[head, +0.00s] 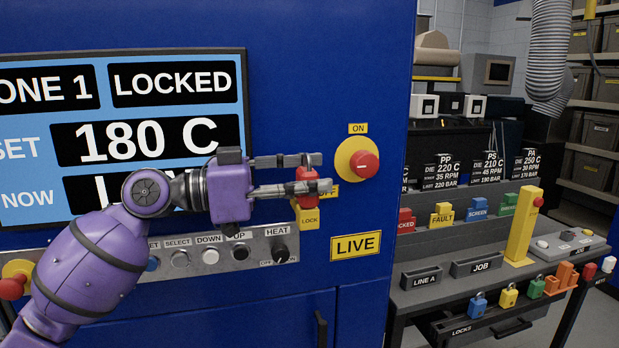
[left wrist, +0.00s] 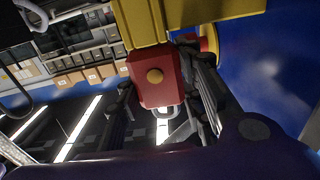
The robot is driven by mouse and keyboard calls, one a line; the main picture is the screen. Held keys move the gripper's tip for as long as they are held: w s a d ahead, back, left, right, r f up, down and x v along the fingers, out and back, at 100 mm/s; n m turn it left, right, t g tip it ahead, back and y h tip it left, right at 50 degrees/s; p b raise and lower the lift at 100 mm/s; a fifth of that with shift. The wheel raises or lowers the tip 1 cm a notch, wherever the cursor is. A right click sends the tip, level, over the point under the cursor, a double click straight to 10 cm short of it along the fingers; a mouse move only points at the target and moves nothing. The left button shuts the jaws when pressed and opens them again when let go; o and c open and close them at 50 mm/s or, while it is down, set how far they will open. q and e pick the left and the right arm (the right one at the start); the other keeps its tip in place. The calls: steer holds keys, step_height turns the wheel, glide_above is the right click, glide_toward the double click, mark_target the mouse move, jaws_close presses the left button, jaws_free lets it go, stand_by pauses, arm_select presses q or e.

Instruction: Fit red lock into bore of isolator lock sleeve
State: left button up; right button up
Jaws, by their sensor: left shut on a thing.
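The red lock (head: 307,188) is held between the fingers of my left gripper (head: 324,174), in front of the blue cabinet. The gripper is shut on it. In the left wrist view the red lock (left wrist: 150,85) shows its body with a yellow round spot, and a pale shackle at its lower end. The yellow isolator lock sleeve (head: 309,216), marked LOCK, is just below and behind the lock in the head view. Yellow parts also show above the lock in the left wrist view (left wrist: 128,30). The bore is hidden; I cannot tell whether lock and sleeve touch. My right gripper is out of view.
The red isolator knob (head: 364,163) on its yellow disc is close right of the fingertips, with an ON label above. A button panel (head: 210,253) lies below. A LIVE plate (head: 355,245) is lower right. A bench (head: 450,292) with coloured locks stands at right.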

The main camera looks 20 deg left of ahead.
arm_select(q)
steer(key=o, duration=1.4)
steer(key=shift+c, duration=0.2)
steer(key=v, duration=1.2)
